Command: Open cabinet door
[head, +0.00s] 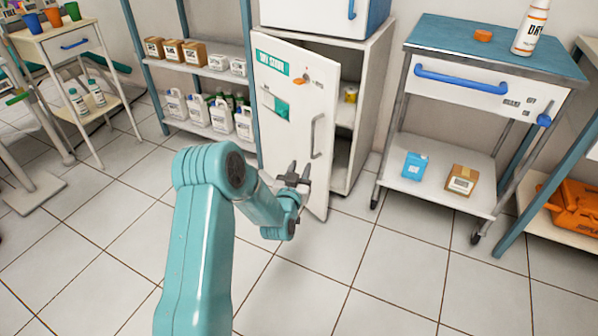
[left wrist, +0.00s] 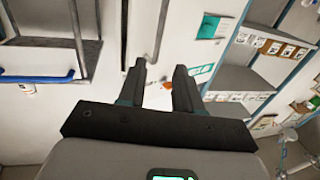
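The white cabinet (head: 372,100) stands against the back wall. Its door (head: 290,125) is partly open, swung out to the left, and the shelves inside show. The door has a grey vertical handle (head: 317,135) near its free edge. My left gripper (head: 299,174) is in front of the door's lower part, just below the handle. In the left wrist view the two fingers (left wrist: 159,76) are apart with nothing between them, and the handle (left wrist: 161,30) shows beyond their tips. I cannot tell whether a finger touches the door. My right gripper is in neither view.
A wheeled cart (head: 490,82) with a blue handle stands to the right. A shelf rack (head: 205,80) with boxes and white jugs stands left of the cabinet. A white box with a blue handle (head: 325,15) sits on top. The tiled floor in front is clear.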

